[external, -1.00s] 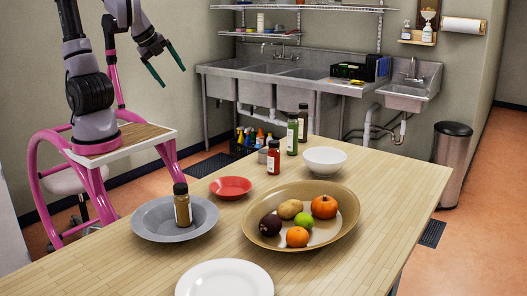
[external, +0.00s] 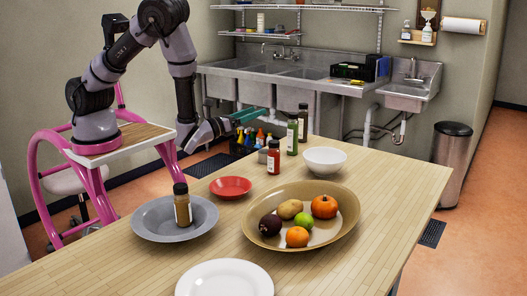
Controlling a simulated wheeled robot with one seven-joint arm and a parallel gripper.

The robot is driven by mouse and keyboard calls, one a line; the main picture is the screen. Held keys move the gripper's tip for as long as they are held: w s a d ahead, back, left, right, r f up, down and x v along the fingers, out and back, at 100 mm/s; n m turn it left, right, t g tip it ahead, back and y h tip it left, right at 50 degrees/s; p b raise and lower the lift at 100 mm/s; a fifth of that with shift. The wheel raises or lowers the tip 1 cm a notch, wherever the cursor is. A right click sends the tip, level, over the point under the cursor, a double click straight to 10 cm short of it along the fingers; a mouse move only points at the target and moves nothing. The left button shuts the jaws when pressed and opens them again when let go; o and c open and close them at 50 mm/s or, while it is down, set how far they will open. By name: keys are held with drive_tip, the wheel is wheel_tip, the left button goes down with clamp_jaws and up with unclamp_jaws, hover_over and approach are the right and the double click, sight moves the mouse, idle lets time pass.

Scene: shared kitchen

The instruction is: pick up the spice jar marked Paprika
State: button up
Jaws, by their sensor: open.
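Several jars with dark lids and pale labels stand upright on the wooden table; the label text is too small to read, so I cannot tell which is Paprika. A red jar (external: 273,159) stands behind the large tan bowl. A green jar (external: 292,137) and a dark jar (external: 303,121) stand behind it, near the far table edge. A brown jar (external: 183,209) stands in the grey bowl (external: 146,225) at the left. My gripper (external: 256,116) is open and empty, with teal fingers pointing right, to the left of the green jar and apart from it in the picture.
The tan bowl (external: 337,237) holds fruit and vegetables. A small red bowl (external: 231,187), a white bowl (external: 325,160) and a white plate (external: 224,280) are also on the wooden table (external: 400,185). The table's right side is clear.

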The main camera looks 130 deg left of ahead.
sight(268, 173)
drive_tip(key=d+f+m+t+h, duration=0.1)
drive_tip(key=f+m+t+h, duration=0.1)
drive_tip(key=f, duration=0.2)
drive_tip(key=w+d+f+m+t+h, duration=0.1)
drive_tip(key=f+m+t+h, duration=0.1)
drive_tip(key=f, duration=0.3)
drive_tip(key=w+d+f+m+t+h, duration=0.1)
drive_tip(key=f+m+h, duration=0.1)
drive_tip(key=f, duration=0.3)
drive_tip(key=shift+w+d+f+m+t+h, duration=0.1)
drive_tip(key=shift+w+f+m+t+h, duration=0.1)
drive_tip(key=shift+m+t+h, duration=0.25)
drive_tip(key=shift+w+a+f, duration=0.15)
drive_tip(key=shift+w+a, duration=0.05)
drive_tip(key=shift+w, duration=0.1)
drive_tip(key=x, duration=0.4)
drive_tip(key=shift+w+a, duration=0.2)
drive_tip(key=shift+r+x, duration=0.2)
drive_tip(key=shift+x, duration=2.55)
drive_tip(key=shift+s+a, duration=0.15)
clamp_jaws()
